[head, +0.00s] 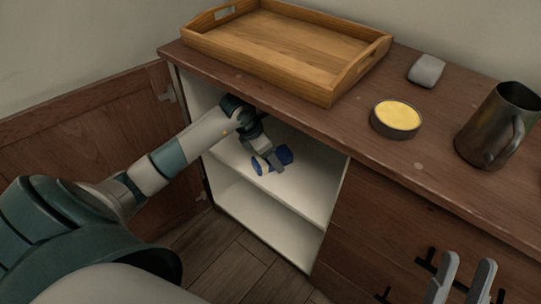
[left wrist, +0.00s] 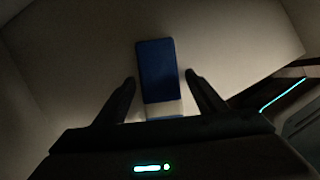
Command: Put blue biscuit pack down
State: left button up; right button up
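The blue biscuit pack (head: 285,155) is inside the open cabinet, at the upper shelf, partly hidden by my left gripper (head: 267,163). In the left wrist view, the pack (left wrist: 157,72) shows a blue face with a pale lower end. It lies between the two dark fingers of my left gripper (left wrist: 160,77), with narrow gaps showing on both sides. The left gripper is open around it. My right gripper (head: 462,272) is at the lower right of the head view, its two grey fingers apart and nothing between them.
The cabinet's white shelf (head: 300,195) has bare room around the pack. The open wooden door (head: 75,125) stands at the left. On the top are a wooden tray (head: 270,45), a round yellow-topped tin (head: 396,117), a grey block (head: 427,69) and a metal jug (head: 490,130).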

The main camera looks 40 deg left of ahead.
pick_arm(q)
jog(key=shift+r, duration=0.1)
jog(key=shift+s+a+r+p, duration=0.15)
jog(key=shift+r+p, duration=0.15)
jog(key=shift+r, duration=0.2)
jog(key=shift+s+a, duration=0.1)
jog(key=shift+s, duration=0.2)
jog(key=s+a+p, duration=0.1)
jog(key=s+a, duration=0.4)
jog(key=s, duration=0.5)
pick_arm(e)
jog(key=a+f+g, duration=0.2)
jog(key=f, duration=0.1)
jog(key=shift+s+a+f, duration=0.1)
jog(key=shift+s+f, duration=0.05)
jog(key=shift+f, duration=0.15)
pick_arm(q)
jog(key=shift+s, duration=0.1)
pick_arm(e)
jog(key=shift+r, duration=0.1)
